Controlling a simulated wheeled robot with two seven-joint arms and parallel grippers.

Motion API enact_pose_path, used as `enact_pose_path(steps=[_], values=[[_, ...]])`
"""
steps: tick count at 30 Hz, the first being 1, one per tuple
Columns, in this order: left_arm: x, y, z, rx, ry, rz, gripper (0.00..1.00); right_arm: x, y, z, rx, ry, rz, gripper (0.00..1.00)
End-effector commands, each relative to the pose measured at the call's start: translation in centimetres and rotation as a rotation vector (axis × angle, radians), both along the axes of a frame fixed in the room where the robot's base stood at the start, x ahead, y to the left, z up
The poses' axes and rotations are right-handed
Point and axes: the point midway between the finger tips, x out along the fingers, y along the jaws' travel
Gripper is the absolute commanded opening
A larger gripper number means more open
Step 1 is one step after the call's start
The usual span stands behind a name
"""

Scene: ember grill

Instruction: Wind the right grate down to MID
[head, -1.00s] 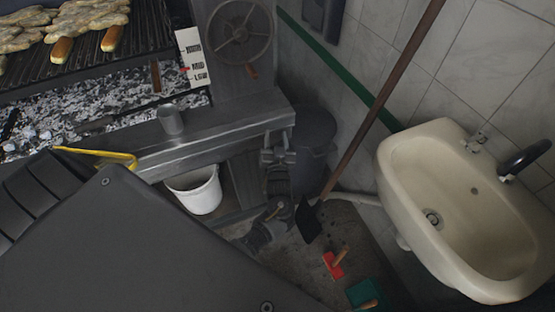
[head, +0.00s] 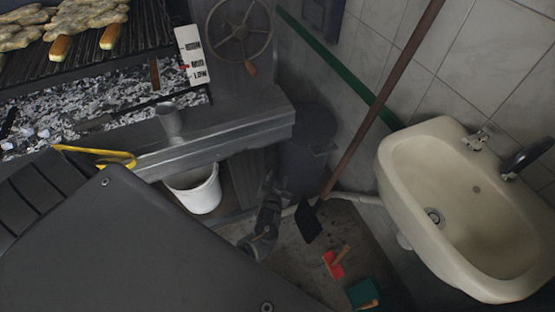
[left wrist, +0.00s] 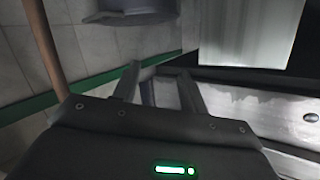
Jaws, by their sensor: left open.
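The right grate (head: 85,62) carries browned meat pieces and bread rolls above a bed of ash and coals. My right gripper is not in view.
A metal cup (head: 169,118) and yellow-handled tool (head: 95,153) lie along the front ledge. A white bucket (head: 194,188) and dark bin (head: 306,150) stand below. A long pole (head: 380,95) leans by the sink (head: 470,200).

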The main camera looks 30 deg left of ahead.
Motion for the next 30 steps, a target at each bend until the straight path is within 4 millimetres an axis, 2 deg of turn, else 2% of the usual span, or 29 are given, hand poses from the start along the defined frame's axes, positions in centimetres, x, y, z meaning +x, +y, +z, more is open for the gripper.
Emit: enact_pose_path(steps=[11, 14, 17, 21, 23, 27, 30], values=[[-0.2, -0.1, -0.5, -0.003, 0.011, -0.005, 0.43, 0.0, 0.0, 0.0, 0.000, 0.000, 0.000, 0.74], [-0.3, 0.1, -0.3, -0.015, 0.004, -0.001, 0.31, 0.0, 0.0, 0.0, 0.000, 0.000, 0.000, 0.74], [-0.5, 1.0, 0.7, -0.093, -0.042, 0.020, 0.18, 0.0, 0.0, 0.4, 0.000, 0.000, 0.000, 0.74], [-1.3, 4.1, 4.2, -0.375, -0.203, 0.076, 0.00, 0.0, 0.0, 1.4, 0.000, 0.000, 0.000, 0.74], [-1.8, 5.8, 6.6, -0.539, -0.296, 0.100, 0.00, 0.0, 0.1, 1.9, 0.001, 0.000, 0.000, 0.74], [-3.3, 9.3, 12.8, -0.933, -0.505, 0.118, 0.00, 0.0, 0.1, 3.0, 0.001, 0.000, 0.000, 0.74], [-4.4, 10.9, 16.9, -1.175, -0.609, 0.106, 0.00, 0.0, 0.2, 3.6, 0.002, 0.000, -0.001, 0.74]])
